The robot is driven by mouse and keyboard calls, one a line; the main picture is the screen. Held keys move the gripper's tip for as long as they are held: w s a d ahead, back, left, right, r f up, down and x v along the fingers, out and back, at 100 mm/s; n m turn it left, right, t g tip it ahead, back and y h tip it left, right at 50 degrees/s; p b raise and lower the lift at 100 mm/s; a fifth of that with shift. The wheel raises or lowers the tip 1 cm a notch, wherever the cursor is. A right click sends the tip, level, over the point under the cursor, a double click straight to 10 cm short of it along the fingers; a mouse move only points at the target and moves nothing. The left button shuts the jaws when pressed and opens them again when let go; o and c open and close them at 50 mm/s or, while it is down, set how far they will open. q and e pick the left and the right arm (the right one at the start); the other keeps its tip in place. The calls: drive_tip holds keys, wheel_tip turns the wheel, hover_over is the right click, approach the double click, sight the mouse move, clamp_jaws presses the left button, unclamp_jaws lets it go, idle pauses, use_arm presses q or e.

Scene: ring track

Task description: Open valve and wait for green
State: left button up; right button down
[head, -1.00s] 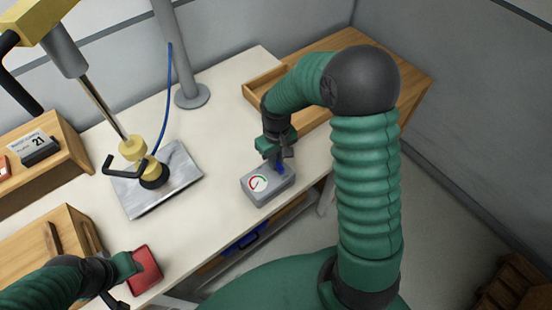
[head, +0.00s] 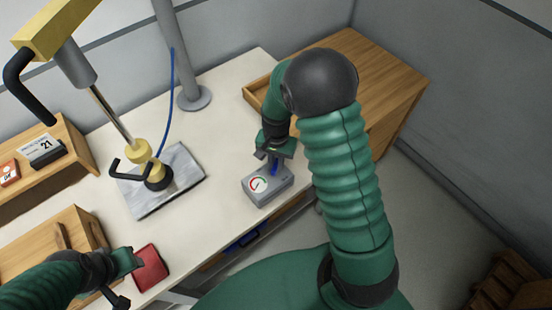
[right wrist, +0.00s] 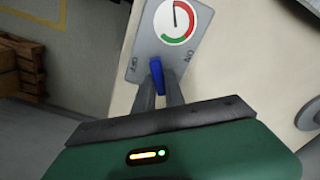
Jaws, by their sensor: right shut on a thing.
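The valve is a grey box (head: 280,188) near the front edge of the white table. Its round gauge (head: 258,185) has a red and green arc. In the right wrist view the gauge (right wrist: 176,20) has a dark needle pointing toward the top of the picture; I cannot tell which colour it marks. My right gripper (right wrist: 160,90) is shut on the blue lever (right wrist: 156,72), which stands between the OFF and ON labels. My left gripper (head: 128,270) is beside a red block (head: 151,268); its jaws are not clear enough to tell.
A metal plate (head: 190,190) with a yellow and black fitting (head: 150,165) lies left of the valve. A grey post (head: 192,95) stands behind. Wooden boxes (head: 60,245) are at the left, and a wooden cabinet (head: 360,75) is at the right.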

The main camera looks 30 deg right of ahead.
sight(275, 164)
drive_tip(key=m+p, duration=0.2)
drive_tip(key=m, duration=0.2)
drive_tip(key=shift+r, duration=0.15)
drive_tip(key=shift+m+p, duration=0.75)
drive_tip(key=shift+m, duration=0.55)
drive_tip(key=c, duration=1.4)
unclamp_jaws()
wheel_tip(275, 164, up, 16)
drive_tip(key=shift+r, duration=0.25)
drive_tip(key=shift+a, duration=0.1)
